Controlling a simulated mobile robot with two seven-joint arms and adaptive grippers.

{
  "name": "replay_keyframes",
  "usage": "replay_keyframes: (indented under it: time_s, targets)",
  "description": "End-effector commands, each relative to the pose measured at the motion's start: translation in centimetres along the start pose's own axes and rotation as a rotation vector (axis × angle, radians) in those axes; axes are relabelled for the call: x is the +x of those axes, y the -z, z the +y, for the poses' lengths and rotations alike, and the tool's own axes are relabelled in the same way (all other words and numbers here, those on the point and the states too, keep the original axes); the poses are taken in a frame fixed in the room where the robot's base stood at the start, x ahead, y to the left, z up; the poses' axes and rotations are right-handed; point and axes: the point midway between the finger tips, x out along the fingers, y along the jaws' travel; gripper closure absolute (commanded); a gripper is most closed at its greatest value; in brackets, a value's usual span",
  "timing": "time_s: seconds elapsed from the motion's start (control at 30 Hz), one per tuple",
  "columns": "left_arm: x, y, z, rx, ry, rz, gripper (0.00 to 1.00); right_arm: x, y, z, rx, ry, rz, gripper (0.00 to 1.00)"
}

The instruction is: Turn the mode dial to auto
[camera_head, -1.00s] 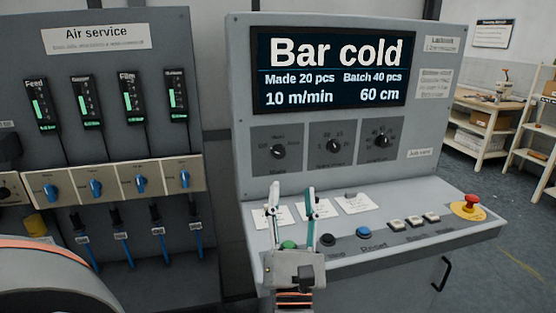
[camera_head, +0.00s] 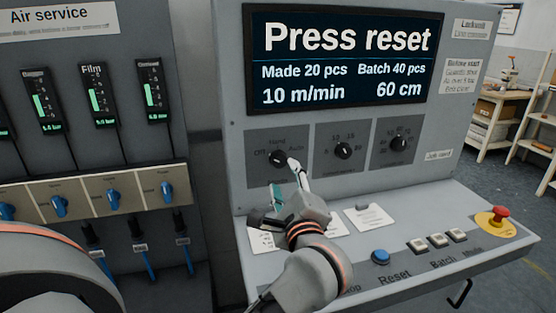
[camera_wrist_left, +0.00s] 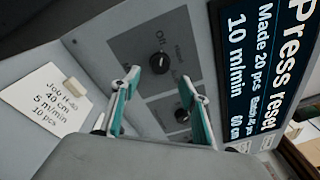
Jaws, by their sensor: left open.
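The mode dial (camera_head: 277,158) is the leftmost black knob on the console's upright panel, marked Off, Hand and Auto. Its pointer is too small to read with certainty. My left gripper (camera_head: 285,176) is open just below and right of it, with one pale fingertip close to the dial's lower right. Whether it touches cannot be told. In the left wrist view the dial (camera_wrist_left: 160,64) shows beyond the open fingers (camera_wrist_left: 161,80), with nothing between them. The screen (camera_head: 345,55) reads "Press reset". My right gripper is not in view.
Two more knobs (camera_head: 343,150) (camera_head: 398,143) sit right of the mode dial. The sloped desk below carries paper cards, a blue Reset button (camera_head: 380,257), several white buttons and a red emergency stop (camera_head: 501,214). The air service panel (camera_head: 95,150) stands left.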

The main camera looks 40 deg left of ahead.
Motion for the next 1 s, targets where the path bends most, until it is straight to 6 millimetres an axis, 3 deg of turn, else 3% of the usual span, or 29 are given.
replay_keyframes:
  time_s: [0.5, 0.9, 1.0]
  targets:
    - [6.8, -0.1, 0.0, 0.005, 0.001, -0.005, 0.56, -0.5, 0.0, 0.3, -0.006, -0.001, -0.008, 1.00]
    - [7.6, -0.1, 0.1, 0.002, 0.000, -0.003, 0.56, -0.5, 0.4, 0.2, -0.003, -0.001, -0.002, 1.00]
    - [7.6, -0.1, 0.1, 0.002, 0.000, -0.003, 0.82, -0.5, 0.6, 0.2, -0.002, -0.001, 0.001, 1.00]
